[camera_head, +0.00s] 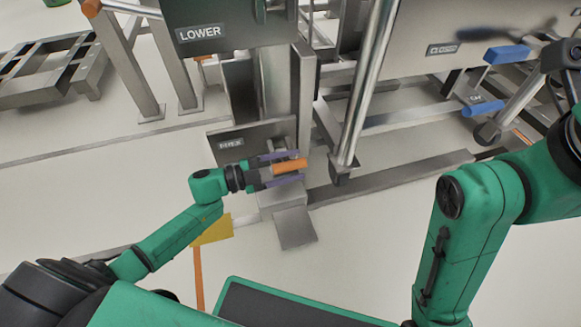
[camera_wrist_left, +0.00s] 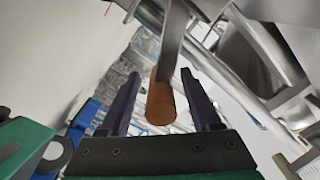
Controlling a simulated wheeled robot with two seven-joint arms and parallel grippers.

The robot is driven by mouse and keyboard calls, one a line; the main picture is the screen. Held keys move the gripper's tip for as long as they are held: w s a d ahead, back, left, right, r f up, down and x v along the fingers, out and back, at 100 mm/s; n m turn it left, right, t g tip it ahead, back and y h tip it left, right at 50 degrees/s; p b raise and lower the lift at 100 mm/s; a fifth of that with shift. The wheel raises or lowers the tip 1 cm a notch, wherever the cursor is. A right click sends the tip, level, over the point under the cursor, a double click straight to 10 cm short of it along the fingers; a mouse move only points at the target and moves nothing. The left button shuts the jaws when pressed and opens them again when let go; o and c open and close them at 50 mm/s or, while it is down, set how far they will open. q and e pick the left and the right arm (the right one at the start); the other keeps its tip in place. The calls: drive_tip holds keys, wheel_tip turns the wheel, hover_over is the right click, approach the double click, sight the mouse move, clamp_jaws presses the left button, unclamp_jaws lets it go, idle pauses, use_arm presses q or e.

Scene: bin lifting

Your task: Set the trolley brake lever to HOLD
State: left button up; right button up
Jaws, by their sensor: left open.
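The brake lever's orange handle (camera_head: 290,165) sticks out in front of a dark grey panel (camera_head: 262,133) with a small label that I cannot read clearly. My left gripper (camera_head: 296,167) is open, with one purple finger on each side of the handle. In the left wrist view the handle (camera_wrist_left: 160,104) is end-on between the two fingers of the left gripper (camera_wrist_left: 160,76), with a visible gap on both sides. A flat grey lever arm (camera_wrist_left: 172,45) runs up from it. No HOLD mark is legible. My right gripper is out of view.
A panel marked LOWER (camera_head: 230,36) hangs above the brake panel. A slanted metal rod (camera_head: 368,85) stands to the right of the handle. A grey pedal-like plate (camera_head: 295,228) lies below. Blue handles (camera_head: 507,54) are at upper right.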

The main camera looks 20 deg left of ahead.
use_arm(q)
clamp_jaws()
idle(1.4)
